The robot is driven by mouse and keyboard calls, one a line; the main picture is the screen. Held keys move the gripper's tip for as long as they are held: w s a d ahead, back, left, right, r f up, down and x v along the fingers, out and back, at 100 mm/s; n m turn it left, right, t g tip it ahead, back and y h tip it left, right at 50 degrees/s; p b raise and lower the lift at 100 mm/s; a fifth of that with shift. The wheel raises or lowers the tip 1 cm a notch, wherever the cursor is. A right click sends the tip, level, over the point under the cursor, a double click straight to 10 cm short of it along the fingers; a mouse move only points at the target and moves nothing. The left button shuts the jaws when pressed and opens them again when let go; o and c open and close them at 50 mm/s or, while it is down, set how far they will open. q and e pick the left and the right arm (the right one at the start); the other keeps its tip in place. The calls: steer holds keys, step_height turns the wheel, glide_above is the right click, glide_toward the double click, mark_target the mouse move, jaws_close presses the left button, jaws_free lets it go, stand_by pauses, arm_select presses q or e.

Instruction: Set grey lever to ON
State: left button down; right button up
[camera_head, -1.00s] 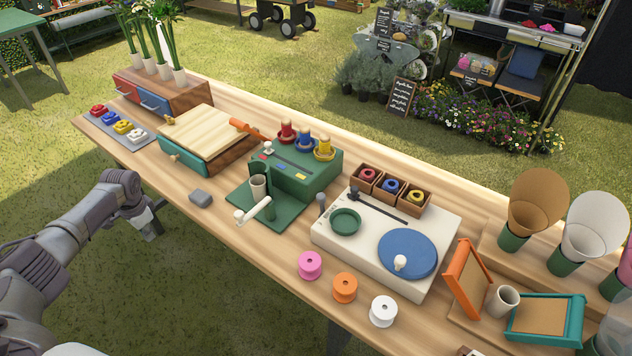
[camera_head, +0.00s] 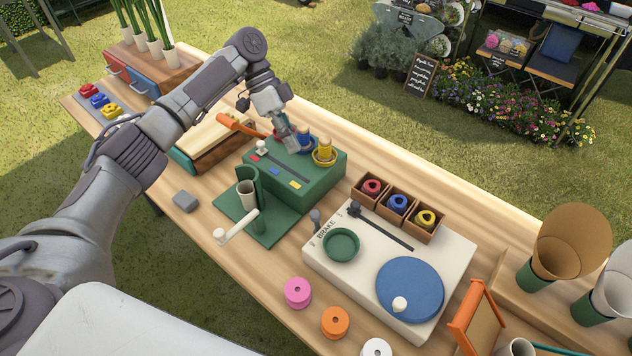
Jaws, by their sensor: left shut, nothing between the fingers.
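A small grey lever (camera_head: 316,217) stands at the left corner of the white board (camera_head: 448,244), beside the printed word BRAKE. No ON mark is readable. A darker knob (camera_head: 354,208) sits close by, at the end of a black slot in the same board. My right gripper is out of view.
The white board carries a green dish (camera_head: 341,245) and a blue disc (camera_head: 410,288). A white crank (camera_head: 238,227) stands left of the lever. Wooden boxes with spools (camera_head: 397,208) line the board's back edge. Pink (camera_head: 298,292) and orange (camera_head: 335,321) spools stand in front.

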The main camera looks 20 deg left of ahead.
arm_select(q)
steer(key=p+x, duration=0.1)
steer(key=x, duration=0.2)
steer(key=s+p+x, duration=0.1)
steer(key=x, duration=0.2)
steer(key=shift+s+r, duration=0.1)
steer(key=shift+r, duration=0.1)
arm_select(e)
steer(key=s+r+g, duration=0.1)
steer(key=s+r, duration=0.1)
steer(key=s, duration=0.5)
arm_select(q)
steer(key=p+x, duration=0.1)
steer(key=x, duration=0.2)
steer(key=shift+d+f, duration=0.25)
steer(key=shift+f, duration=0.05)
steer(key=m+t+h+p, duration=0.1)
steer(key=t+p, duration=0.1)
steer(key=t, duration=0.2)
glide_toward(318, 223)
steer(key=shift+a+f+x, duration=0.3)
steer(key=shift+a+x, duration=0.05)
steer(key=shift+x, duration=1.75)
steer(key=shift+s, duration=0.3)
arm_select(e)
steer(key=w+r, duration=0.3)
